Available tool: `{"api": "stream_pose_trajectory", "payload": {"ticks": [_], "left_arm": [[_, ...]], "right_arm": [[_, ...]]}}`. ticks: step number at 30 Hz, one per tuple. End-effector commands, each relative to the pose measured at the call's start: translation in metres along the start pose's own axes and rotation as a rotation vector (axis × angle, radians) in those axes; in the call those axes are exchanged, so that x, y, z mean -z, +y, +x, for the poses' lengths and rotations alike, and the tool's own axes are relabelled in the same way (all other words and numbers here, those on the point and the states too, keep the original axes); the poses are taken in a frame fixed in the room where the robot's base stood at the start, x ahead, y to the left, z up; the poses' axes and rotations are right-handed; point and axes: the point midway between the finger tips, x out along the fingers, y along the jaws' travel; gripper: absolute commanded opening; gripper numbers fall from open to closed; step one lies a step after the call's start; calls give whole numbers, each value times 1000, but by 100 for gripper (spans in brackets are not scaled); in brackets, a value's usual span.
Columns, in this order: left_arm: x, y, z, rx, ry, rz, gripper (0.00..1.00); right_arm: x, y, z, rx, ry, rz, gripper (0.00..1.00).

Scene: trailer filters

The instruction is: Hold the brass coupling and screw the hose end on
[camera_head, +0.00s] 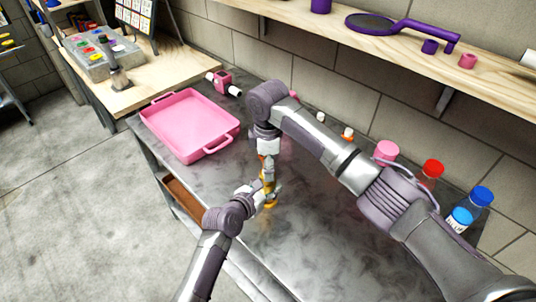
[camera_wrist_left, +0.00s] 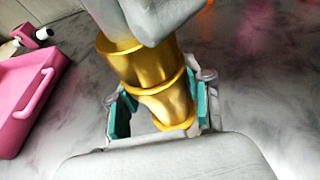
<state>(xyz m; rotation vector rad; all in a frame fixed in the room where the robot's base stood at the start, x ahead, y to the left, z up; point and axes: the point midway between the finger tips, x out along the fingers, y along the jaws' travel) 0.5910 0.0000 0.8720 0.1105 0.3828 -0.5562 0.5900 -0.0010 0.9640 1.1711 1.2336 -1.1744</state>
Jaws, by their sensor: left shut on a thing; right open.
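The brass coupling (camera_head: 270,204) is a gold, stepped, ringed piece over the metal bench. It also shows in the left wrist view (camera_wrist_left: 160,92), tilted between the teal-padded fingers. My left gripper (camera_head: 263,192) comes in from the lower left and is shut on it. My right gripper (camera_head: 268,172) points down from above, open, with its grey fingers close around or beside the upper part of the brass. Those grey fingers hide the top of the brass in the left wrist view. I cannot tell the hose end apart from the coupling.
A pink tray (camera_head: 190,125) lies on the bench to the left, with a pink and white fitting (camera_head: 223,82) behind it. Jars with pink, red (camera_head: 432,170) and blue lids stand along the wall at right. A wooden shelf (camera_head: 400,55) runs above. The front bench top is clear.

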Motion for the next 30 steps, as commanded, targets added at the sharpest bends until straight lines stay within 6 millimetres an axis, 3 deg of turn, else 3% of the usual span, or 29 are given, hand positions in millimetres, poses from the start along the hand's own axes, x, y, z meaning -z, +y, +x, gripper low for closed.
{"api": "stream_pose_trajectory", "payload": {"ticks": [11, 21, 27, 30], "left_arm": [[0, 0, 0, 0, -1, 0, 0], [0, 0, 0, 0, -1, 0, 0], [0, 0, 0, 0, -1, 0, 0], [0, 0, 0, 0, -1, 0, 0]], "right_arm": [[0, 0, 5, 0, 1, -1, 55], [0, 0, 5, 0, 1, -1, 0], [1, 0, 5, 1, 1, 13, 0], [1, -1, 6, 2, 2, 108, 0]]}}
